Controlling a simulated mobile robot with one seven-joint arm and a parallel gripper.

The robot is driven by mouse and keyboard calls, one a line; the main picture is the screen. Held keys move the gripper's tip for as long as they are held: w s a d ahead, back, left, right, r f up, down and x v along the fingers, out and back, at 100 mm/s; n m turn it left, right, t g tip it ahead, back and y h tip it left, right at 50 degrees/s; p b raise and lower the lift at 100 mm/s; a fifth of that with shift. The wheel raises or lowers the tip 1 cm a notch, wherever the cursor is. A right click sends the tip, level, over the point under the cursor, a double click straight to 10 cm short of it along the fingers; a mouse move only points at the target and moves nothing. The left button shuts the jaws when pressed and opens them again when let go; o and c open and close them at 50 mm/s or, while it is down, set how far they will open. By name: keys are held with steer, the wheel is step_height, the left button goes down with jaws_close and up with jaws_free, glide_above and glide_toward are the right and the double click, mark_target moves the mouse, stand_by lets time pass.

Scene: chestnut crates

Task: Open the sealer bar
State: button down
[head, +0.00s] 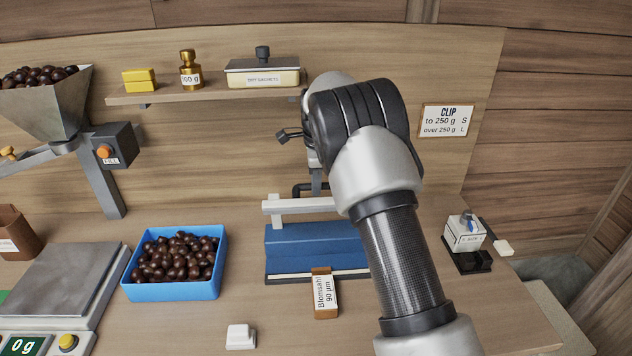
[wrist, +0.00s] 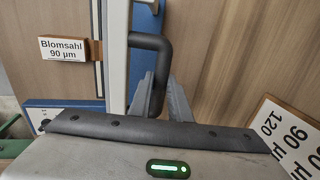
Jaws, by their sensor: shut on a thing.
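The sealer has a blue body (head: 315,247) at the middle of the bench in the head view. Its pale sealer bar (head: 305,206) lies above the body, with a small gap showing; my arm hides its right part. The bar's black handle (head: 300,190) is behind it. My gripper (head: 316,183) is at this handle, its fingers partly hidden by my arm. In the wrist view the black bent handle (wrist: 158,45) runs down between my two grey fingers, and my gripper (wrist: 162,95) is shut on it. The pale bar (wrist: 116,60) also shows there.
A brown tag (head: 325,297) reading Blomsahl 90 µm stands before the sealer. A blue crate (head: 172,291) of chestnuts and a scale (head: 69,278) are to the left. A clip box (head: 464,233) is to the right. A shelf (head: 205,94) hangs above.

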steer(key=shift+s+f, duration=0.2)
steer(key=shift+f, duration=0.35)
steer(key=c, duration=1.9)
jaws_free()
steer(key=shift+o, duration=1.3)
steer(key=shift+w, duration=0.25)
steer(key=v, duration=1.7)
steer(key=shift+r, duration=0.45)
